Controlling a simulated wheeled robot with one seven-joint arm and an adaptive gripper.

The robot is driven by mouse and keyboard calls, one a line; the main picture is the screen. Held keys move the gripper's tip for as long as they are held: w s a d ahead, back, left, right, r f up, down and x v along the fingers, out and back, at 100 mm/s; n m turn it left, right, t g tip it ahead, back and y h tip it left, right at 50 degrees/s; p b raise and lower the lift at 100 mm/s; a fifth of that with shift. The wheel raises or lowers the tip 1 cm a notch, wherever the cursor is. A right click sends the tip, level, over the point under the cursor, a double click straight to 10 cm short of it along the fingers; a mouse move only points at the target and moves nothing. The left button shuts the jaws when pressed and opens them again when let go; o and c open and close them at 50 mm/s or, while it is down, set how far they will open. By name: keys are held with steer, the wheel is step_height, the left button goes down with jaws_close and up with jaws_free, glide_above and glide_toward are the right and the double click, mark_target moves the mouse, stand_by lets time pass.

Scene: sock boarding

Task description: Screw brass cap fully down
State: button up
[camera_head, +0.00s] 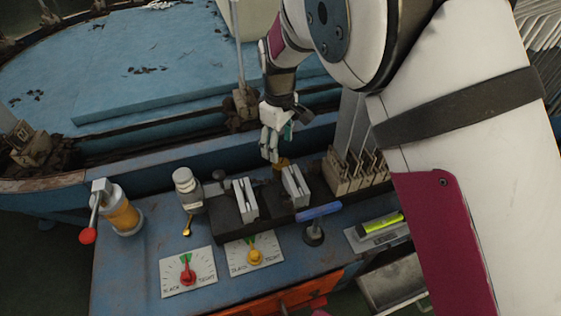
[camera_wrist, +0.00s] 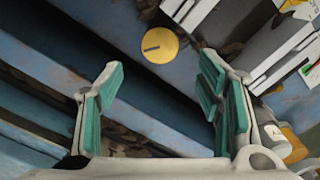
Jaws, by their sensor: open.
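The brass cap shows in the wrist view as a round yellow disc (camera_wrist: 160,45) with a short dark slot line on its face. In the head view the cap (camera_head: 281,163) is a small piece behind the dark block, partly hidden by my gripper. My gripper (camera_head: 271,150) is just above and beside it, pointing down. In the wrist view my gripper (camera_wrist: 160,82) has its two teal-padded fingers wide apart with nothing between them. The cap lies beyond the fingertips, between their lines. How far down the cap sits cannot be told.
A black block with pale plates (camera_head: 245,198) stands in front of the cap. A wooden rack (camera_head: 357,172) is to the right, a blue-handled tool (camera_head: 317,211) nearer. Two dials (camera_head: 187,275) (camera_head: 254,256), a white-topped bottle (camera_head: 187,188) and an amber jar (camera_head: 123,214) occupy the left side.

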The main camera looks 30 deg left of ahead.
mark_target(280, 162)
step_height(280, 162, down, 7)
steer(key=shift+b, duration=1)
steer(key=shift+c, duration=0.5)
steer(key=c, duration=1.1)
